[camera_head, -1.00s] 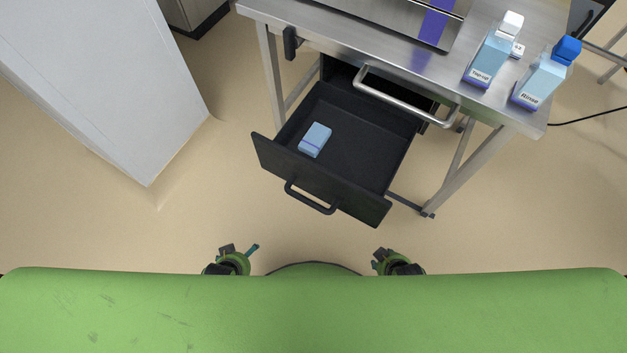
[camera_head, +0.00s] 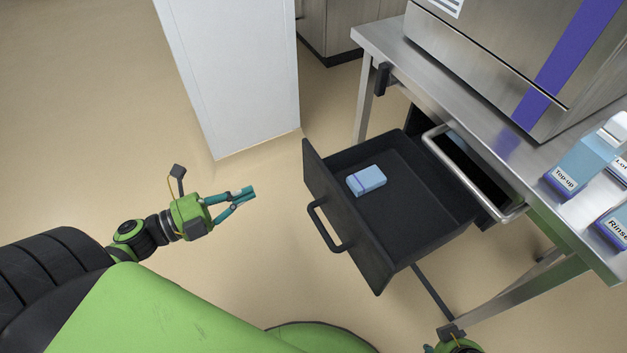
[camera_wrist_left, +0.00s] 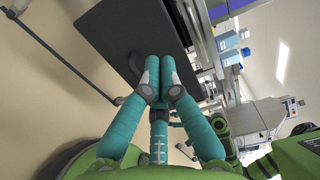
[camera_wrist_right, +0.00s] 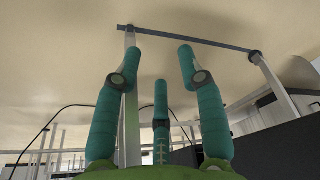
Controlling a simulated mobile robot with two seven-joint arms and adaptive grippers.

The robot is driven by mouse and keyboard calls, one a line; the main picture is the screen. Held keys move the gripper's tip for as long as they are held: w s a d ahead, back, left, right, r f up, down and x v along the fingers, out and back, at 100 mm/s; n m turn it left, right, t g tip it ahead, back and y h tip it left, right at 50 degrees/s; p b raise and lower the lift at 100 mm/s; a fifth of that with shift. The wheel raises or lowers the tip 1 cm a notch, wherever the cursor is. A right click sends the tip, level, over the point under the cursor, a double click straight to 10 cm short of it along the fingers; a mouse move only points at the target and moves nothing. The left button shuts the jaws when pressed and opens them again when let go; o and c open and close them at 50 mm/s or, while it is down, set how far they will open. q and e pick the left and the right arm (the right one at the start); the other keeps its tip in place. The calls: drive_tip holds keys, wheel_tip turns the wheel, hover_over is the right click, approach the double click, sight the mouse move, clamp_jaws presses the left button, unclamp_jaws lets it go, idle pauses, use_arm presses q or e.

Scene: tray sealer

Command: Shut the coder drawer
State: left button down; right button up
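The black coder drawer (camera_head: 420,215) is pulled out beneath the steel table in the head view. A black bar handle (camera_head: 321,226) is on its front panel. A light blue box (camera_head: 366,180) lies inside. My left gripper (camera_head: 251,192) is left of the drawer front, apart from the handle, its teal fingers together and empty. In the left wrist view the fingertips (camera_wrist_left: 159,66) meet, with the dark drawer front (camera_wrist_left: 125,40) beyond. My right gripper shows only partly at the bottom edge of the head view; in the right wrist view its fingers (camera_wrist_right: 159,52) are spread and empty.
The steel table (camera_head: 400,60) carries a machine with a purple stripe (camera_head: 565,65) and bottles, including one labelled Top-up (camera_head: 580,165). A steel bar handle (camera_head: 470,175) juts out above the drawer. A white cabinet (camera_head: 235,75) stands behind left. The floor left of the drawer is clear.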

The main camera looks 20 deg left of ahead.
sight(315, 163)
use_arm(q)
drive_tip(key=b+x, duration=0.1)
drive_tip(key=x, duration=1.2)
drive_tip(key=shift+a, duration=0.15)
drive_tip(key=shift+w+d, duration=0.3)
drive_tip(key=shift+w, duration=0.05)
use_arm(e)
drive_tip(key=shift+a+r, duration=0.15)
drive_tip(key=shift+r, duration=1.4)
